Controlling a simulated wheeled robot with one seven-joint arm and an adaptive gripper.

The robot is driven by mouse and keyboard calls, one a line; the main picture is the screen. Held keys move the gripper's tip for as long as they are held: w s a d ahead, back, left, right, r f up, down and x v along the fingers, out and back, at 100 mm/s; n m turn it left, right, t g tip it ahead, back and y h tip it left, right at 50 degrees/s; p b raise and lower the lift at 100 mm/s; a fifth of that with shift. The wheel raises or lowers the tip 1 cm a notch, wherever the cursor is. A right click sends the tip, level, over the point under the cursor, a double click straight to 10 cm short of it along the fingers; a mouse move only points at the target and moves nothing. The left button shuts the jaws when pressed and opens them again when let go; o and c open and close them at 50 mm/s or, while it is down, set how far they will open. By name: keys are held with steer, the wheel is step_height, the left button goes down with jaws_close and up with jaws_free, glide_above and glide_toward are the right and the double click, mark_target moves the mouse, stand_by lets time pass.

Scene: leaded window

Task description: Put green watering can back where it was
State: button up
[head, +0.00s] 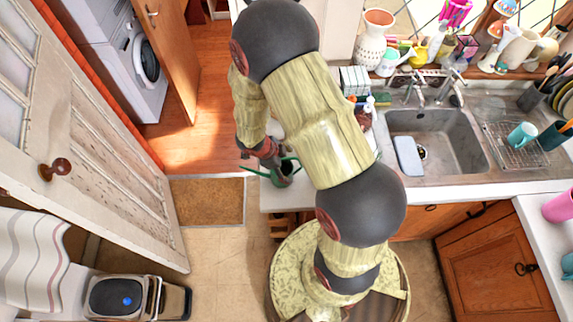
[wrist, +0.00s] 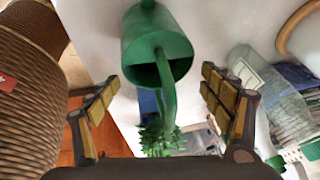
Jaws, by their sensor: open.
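The green watering can (head: 286,173) stands near the left end of the white counter (head: 283,196). In the wrist view the can (wrist: 160,48) shows its round body at the top, with a long green part reaching down toward spiky green leaves or a rose-like end. My gripper (head: 268,158) is right by the can in the head view, partly covering it. In the wrist view my gripper (wrist: 162,80) is open, one finger on each side of the can, with gaps visible between the pads and the can. Whether any contact exists lower down is hidden.
A clear container (wrist: 265,85) stands close to my right finger in the wrist view. A doormat (head: 207,201) and open floor lie left of the counter.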

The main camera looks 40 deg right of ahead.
steer(key=s+p+v, duration=0.1)
steer(key=p+v, duration=0.2)
steer(key=v, duration=0.9)
steer(key=w+a+r+n+t+y, duration=0.25)
steer(key=w+r+n+t, duration=0.35)
steer(key=w+r, duration=0.65)
steer(key=w+a+r+n+t+y, duration=0.2)
steer(key=a+r+n+t+y, duration=0.3)
steer(key=a+r, duration=0.6)
steer(key=s+a+r+n+g+y, duration=0.1)
steer(key=s+a+r+n+g, duration=0.15)
steer(key=s+r+n, duration=0.6)
steer(key=s+d+n+g+h, duration=0.1)
steer(key=s+d+n, duration=0.1)
steer(key=s, duration=0.6)
steer(key=s+d+f+n+g+h, duration=0.1)
steer(key=s+d+n+h, duration=0.1)
steer(key=s+d, duration=0.3)
steer(key=s+n, duration=0.1)
steer(key=s, duration=0.2)
steer(key=shift+s+d+f, duration=0.3)
steer(key=shift+s+d, duration=0.05)
steer(key=shift+s, duration=0.05)
steer(key=shift+h, duration=0.25)
